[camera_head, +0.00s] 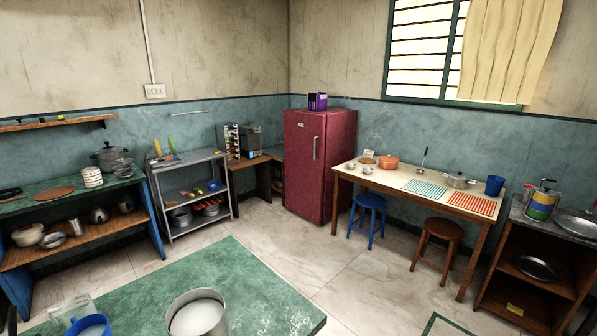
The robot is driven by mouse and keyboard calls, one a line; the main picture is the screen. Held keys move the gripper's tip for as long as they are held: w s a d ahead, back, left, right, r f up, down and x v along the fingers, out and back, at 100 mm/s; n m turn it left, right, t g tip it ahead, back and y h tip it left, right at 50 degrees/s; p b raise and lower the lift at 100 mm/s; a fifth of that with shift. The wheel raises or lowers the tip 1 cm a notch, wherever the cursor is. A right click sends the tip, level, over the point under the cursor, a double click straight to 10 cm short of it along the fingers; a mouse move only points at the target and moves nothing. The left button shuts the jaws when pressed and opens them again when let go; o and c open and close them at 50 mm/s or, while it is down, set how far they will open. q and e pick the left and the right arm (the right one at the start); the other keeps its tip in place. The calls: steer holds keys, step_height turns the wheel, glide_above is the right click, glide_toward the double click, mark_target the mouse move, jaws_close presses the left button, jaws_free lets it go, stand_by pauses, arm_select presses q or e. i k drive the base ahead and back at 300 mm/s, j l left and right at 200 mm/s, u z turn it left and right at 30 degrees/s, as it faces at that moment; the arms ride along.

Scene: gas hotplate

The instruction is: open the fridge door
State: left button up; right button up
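The fridge (331,180) is a dark red upright unit in the far corner of the room. Its door, on the front face (300,178), looks shut. A light vertical handle (316,148) sits on the upper part of that front, toward its right edge. A purple item (317,101) stands on top of the fridge. Neither of my grippers shows in the head view, so their state is hidden.
A green table (255,290) with a metal pot (197,314) fills the near foreground. A blue stool (369,215) and a brown stool (441,235) stand by the dining table (400,183), right of the fridge. Tiled floor (275,235) before the fridge is clear.

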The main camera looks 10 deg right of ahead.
mark_target(304, 132)
steer(key=l, duration=0.45)
steer(key=i+l, duration=0.15)
steer(key=l, duration=0.3)
steer(key=l+z, duration=0.1)
steer(key=l, duration=0.35)
steer(key=i+l, duration=0.15)
steer(key=l, duration=0.3)
steer(key=i+l, duration=0.25)
steer(key=l, duration=0.2)
steer(key=i+l+z, duration=0.1)
steer(key=i+l, duration=0.15)
steer(key=l, duration=0.2)
steer(key=i+l+z, duration=0.1)
steer(key=i+l, duration=0.45)
steer(key=i, duration=0.25)
steer(key=i+j+z, duration=0.1)
steer(key=i, duration=0.35)
steer(key=i+j+z, duration=0.15)
steer(key=i, duration=0.3)
steer(key=i+j, duration=0.3)
steer(key=i+j+z, duration=0.1)
steer(key=i+j, duration=0.2)
steer(key=j, duration=0.2)
steer(key=i+j, duration=0.1)
steer(key=j, duration=0.25)
steer(key=i+j, duration=0.15)
steer(key=j, duration=0.2)
steer(key=i+j, duration=0.1)
steer(key=j, duration=0.25)
